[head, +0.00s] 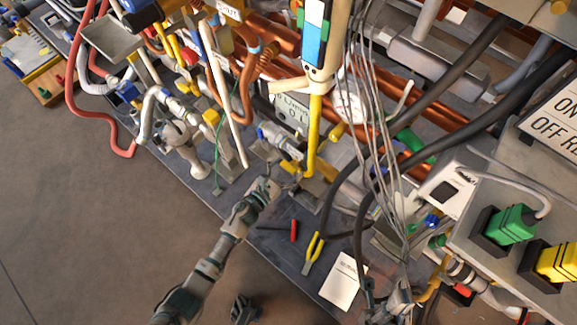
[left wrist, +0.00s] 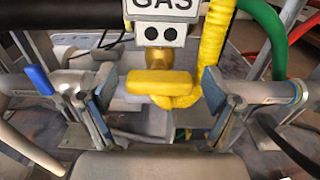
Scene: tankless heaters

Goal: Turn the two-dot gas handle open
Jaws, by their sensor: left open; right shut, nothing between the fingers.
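The yellow gas handle (left wrist: 160,83) lies crosswise on a brass valve stem in the left wrist view. Above it is a white GAS tag with two black dots (left wrist: 160,33). My left gripper (left wrist: 156,100) is open, with one finger left of the handle and one right of it; gaps show on both sides. In the head view my left gripper (head: 267,185) is at the bench's front edge, below the yellow pipe. My right gripper (head: 398,300) seems to be at the lower right, partly lost among cables, shut and empty.
A yellow corrugated hose (left wrist: 214,45) runs close beside the handle. A blue-handled valve (left wrist: 38,80) is at the left. Red-handled and yellow-handled pliers (head: 313,252) and a white paper (head: 343,282) lie on the bench. Grey cables hang at the right. The floor (head: 90,220) is clear at left.

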